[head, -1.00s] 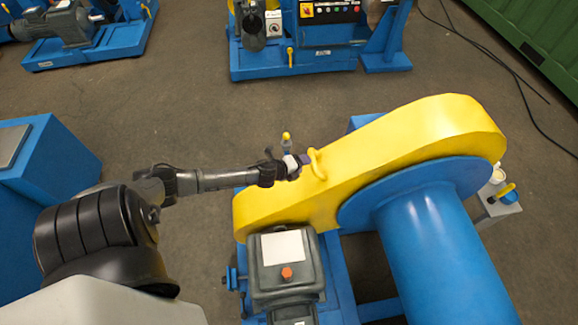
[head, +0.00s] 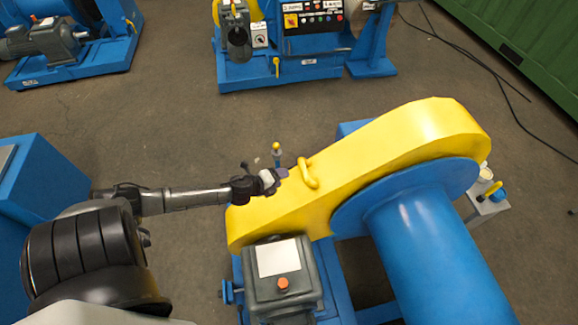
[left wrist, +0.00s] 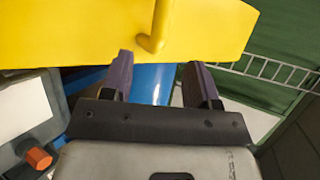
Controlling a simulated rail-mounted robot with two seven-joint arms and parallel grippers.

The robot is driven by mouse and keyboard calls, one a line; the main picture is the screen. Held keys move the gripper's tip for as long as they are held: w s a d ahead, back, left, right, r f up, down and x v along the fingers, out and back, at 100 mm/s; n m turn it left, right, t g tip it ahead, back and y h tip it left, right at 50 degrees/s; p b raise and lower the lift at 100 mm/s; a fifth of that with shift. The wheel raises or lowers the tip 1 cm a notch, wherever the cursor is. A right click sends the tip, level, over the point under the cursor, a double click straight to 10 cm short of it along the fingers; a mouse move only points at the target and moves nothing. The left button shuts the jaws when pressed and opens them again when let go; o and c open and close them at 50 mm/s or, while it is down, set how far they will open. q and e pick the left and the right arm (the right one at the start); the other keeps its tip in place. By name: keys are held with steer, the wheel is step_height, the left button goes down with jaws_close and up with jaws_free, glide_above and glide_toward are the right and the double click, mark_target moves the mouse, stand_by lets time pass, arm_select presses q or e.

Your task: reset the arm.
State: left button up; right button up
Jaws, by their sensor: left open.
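My left arm reaches in from the left in the head view, and my left gripper (head: 281,174) is beside the yellow chain guard (head: 370,165), just left of its yellow handle (head: 307,173). In the left wrist view the two dark fingers of the left gripper (left wrist: 161,85) stand apart with nothing between them. The handle (left wrist: 152,40) and the guard (left wrist: 60,30) lie beyond the fingertips, and the handle is outside the jaws. My right gripper is not in view.
The guard covers a drive with a grey motor or gearbox (head: 283,275) and a large blue drum (head: 435,245). A blue cabinet (head: 45,190) stands at left. A blue control stand (head: 280,70) is at the back, a green container (head: 520,40) at back right. Open floor lies between.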

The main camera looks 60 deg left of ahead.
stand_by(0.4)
arm_select(q)
steer(key=s+a+r+n+g+y, duration=0.2)
steer(key=s+n+g+y, duration=0.3)
steer(key=n, duration=0.5)
steer(key=s+d+r+n+g+h, duration=0.15)
steer(key=s+d, duration=0.25)
steer(key=d, duration=0.6)
steer(key=s+d+r+n+g+h, duration=0.1)
steer(key=s+d+r+n+h, duration=0.15)
steer(key=s+d, duration=0.45)
steer(key=s+d+r+n+g+h, duration=0.1)
steer(key=s+d+n+g+h, duration=0.15)
steer(key=d, duration=0.95)
steer(key=w+p+v, duration=0.2)
steer(key=p+v, duration=0.7)
steer(key=p, duration=0.1)
steer(key=w+r+p+v, duration=0.1)
steer(key=w+p+v, duration=0.1)
steer(key=p+v, duration=0.8)
steer(key=shift+w+a+r+n+t, duration=0.15)
steer(key=shift+w+r+n+t, duration=0.1)
steer(key=shift+r+n+t, duration=0.15)
